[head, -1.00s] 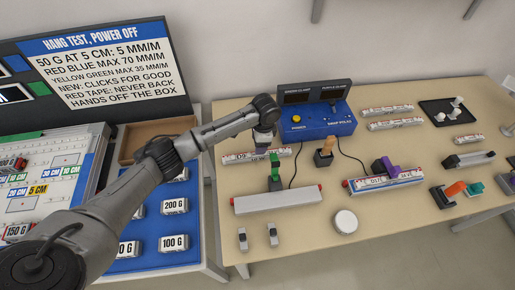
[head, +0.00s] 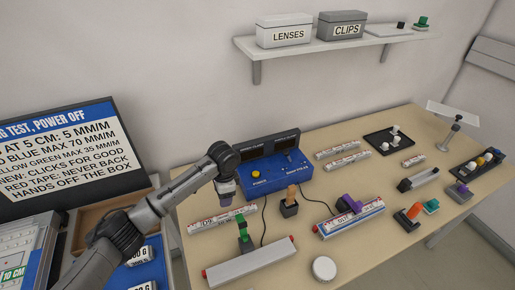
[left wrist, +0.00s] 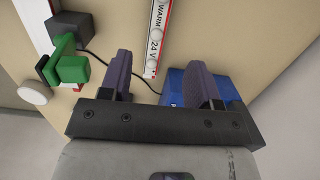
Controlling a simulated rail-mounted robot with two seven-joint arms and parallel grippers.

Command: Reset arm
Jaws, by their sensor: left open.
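My left arm reaches in from the left in the head view, with its gripper (head: 226,192) just in front of the blue power box (head: 275,172). In the left wrist view the two dark jaws (left wrist: 165,82) stand wide apart with nothing between them. A white strip marked "WARM" and "24 V" (left wrist: 157,40) lies on the table beyond the jaws. A green clamp on a black block (left wrist: 68,62) is to the left of the jaws; it also shows in the head view (head: 243,230). My right gripper is in neither current view.
A long grey bar with red ends (head: 250,262) and a round white disc (head: 323,268) lie at the front. A strip with a purple clamp (head: 350,217), a black tray (head: 389,142) and other small parts fill the right. A shelf (head: 335,43) holds boxes above.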

